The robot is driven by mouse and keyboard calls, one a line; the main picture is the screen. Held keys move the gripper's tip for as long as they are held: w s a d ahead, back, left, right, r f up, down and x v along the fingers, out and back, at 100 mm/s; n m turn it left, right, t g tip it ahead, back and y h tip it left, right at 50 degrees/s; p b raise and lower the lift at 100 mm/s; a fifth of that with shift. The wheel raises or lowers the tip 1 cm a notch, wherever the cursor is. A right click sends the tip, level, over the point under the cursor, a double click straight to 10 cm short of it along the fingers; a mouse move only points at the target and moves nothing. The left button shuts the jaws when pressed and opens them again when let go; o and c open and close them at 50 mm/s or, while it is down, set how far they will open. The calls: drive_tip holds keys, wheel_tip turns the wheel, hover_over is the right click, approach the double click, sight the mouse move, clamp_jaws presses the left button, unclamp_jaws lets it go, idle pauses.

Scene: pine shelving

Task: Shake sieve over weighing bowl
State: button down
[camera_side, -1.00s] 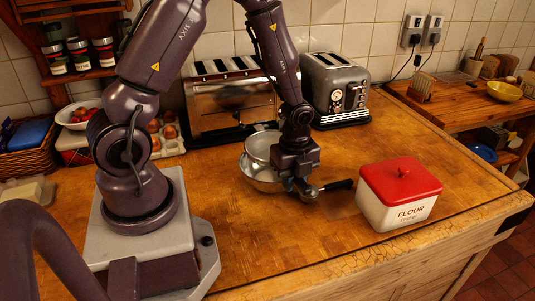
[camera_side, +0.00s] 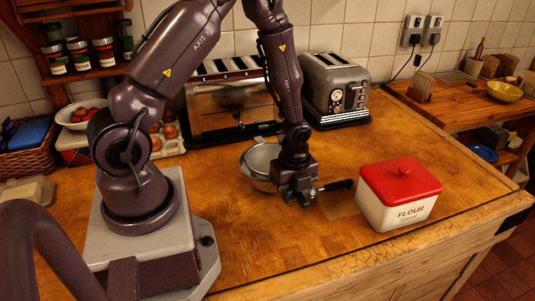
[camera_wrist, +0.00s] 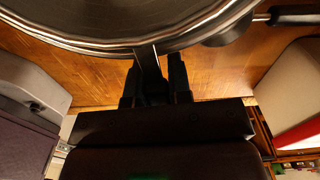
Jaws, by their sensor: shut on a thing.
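The metal sieve (camera_side: 262,154) is at the centre of the counter in the side view, over the metal weighing bowl (camera_side: 258,182). The two overlap, and I cannot tell whether they touch. My gripper (camera_side: 299,198) is to the right of them, low over the counter, and partly covers them. In the wrist view, my gripper (camera_wrist: 157,75) is shut on the narrow metal handle of the sieve (camera_wrist: 110,20), whose round rim fills the top. The sieve's contents are not clear.
A small scoop with a black handle (camera_side: 337,185) lies behind my gripper. The red-lidded flour box (camera_side: 400,193) stands to the right. A steel toaster (camera_side: 232,105) and a grey toaster (camera_side: 335,88) stand behind. The front counter is clear.

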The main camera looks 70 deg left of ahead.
drive_tip(key=shift+f, duration=0.1)
drive_tip(key=c, duration=1)
unclamp_jaws()
drive_tip(key=shift+o, duration=0.2)
wheel_tip(320, 180, up, 13)
drive_tip(key=shift+f, duration=0.1)
drive_tip(key=s+d+r+n+t, duration=0.2)
drive_tip(key=s+r+n, duration=0.3)
drive_tip(key=r+n, duration=0.3)
drive_tip(key=s+d+r+n+t, duration=0.3)
drive_tip(key=s+r+n, duration=0.3)
drive_tip(key=r+n, duration=0.3)
drive_tip(key=shift+d+r+t, duration=0.3)
drive_tip(key=shift+d+r, duration=0.15)
drive_tip(key=shift+r, duration=0.2)
